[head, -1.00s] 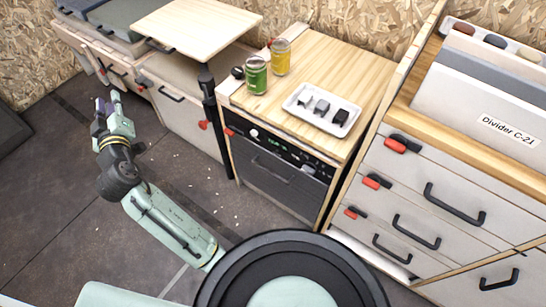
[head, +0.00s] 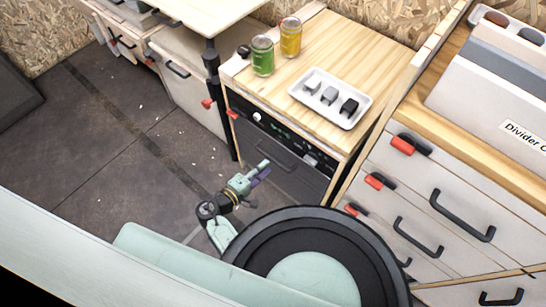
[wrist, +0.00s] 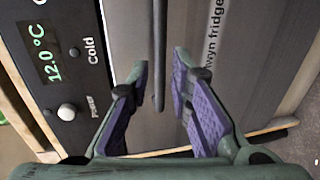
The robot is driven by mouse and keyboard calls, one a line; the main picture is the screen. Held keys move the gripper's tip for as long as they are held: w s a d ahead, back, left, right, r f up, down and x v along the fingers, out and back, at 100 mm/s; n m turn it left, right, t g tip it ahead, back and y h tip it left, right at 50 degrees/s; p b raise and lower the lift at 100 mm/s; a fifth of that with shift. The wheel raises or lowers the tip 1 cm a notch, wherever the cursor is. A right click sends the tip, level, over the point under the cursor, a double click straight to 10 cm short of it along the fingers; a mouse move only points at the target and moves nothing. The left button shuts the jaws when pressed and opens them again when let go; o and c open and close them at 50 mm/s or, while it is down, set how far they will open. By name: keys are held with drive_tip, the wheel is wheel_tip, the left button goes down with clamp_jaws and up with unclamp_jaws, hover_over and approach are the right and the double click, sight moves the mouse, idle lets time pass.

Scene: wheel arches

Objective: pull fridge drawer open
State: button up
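The fridge drawer (head: 300,181) is a dark grey front under the wooden counter, with a dark bar handle (head: 272,152). In the wrist view the drawer front (wrist: 240,45) carries a "fridge" label, and its handle (wrist: 158,45) runs upright in the picture. My gripper (head: 264,168) is in front of the drawer, close to the handle. In the wrist view my gripper (wrist: 162,62) is open, with one purple-padded finger on each side of the handle in the picture. I cannot tell whether the fingertips reach past the bar. No contact shows.
A control panel with a display (wrist: 38,55) reading 12.0 °C runs along the drawer. A drawer cabinet (head: 440,190) stands close on the right. Floor at left is clear.

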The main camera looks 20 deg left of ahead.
sight(271, 160)
drive_tip(key=x, duration=0.5)
drive_tip(key=shift+w+d+p, duration=0.1)
drive_tip(key=shift+w+p, duration=0.2)
drive_tip(key=shift+p, duration=0.1)
drive_tip(key=shift+c, duration=0.5)
clamp_jaws()
